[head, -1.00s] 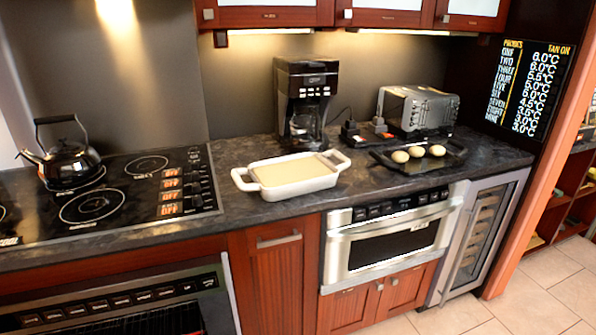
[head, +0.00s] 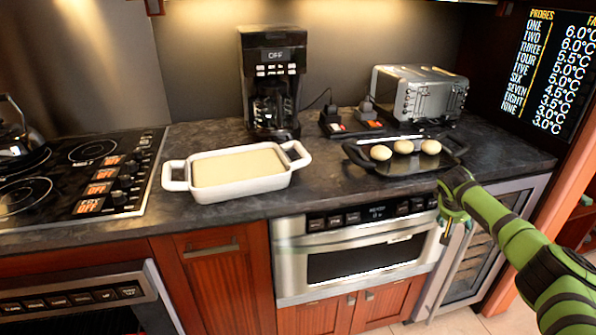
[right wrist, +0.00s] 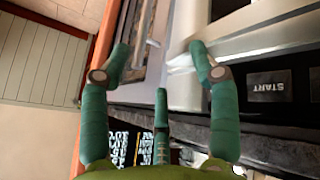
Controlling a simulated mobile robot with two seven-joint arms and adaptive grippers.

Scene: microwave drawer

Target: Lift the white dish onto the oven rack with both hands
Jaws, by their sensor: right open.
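The white dish (head: 230,184) is a rectangular baking dish with a loop handle at each end and a pale yellow filling. It rests on the dark counter between the cooktop and the coffee maker. My right gripper (head: 447,215) is open and empty, in front of the counter's edge near the microwave drawer's right end, well to the right of the dish. In the right wrist view its green fingers (right wrist: 160,62) are spread apart. The oven (head: 80,300) shows only in part at the bottom left, and its rack cannot be made out. My left gripper is not in view.
A black tray (head: 360,160) with three pale round items lies on the counter at the right. A coffee maker (head: 272,80) and a toaster (head: 420,95) stand behind. The microwave drawer (head: 360,255) is shut below. A kettle (head: 14,135) stands on the cooktop (head: 125,155).

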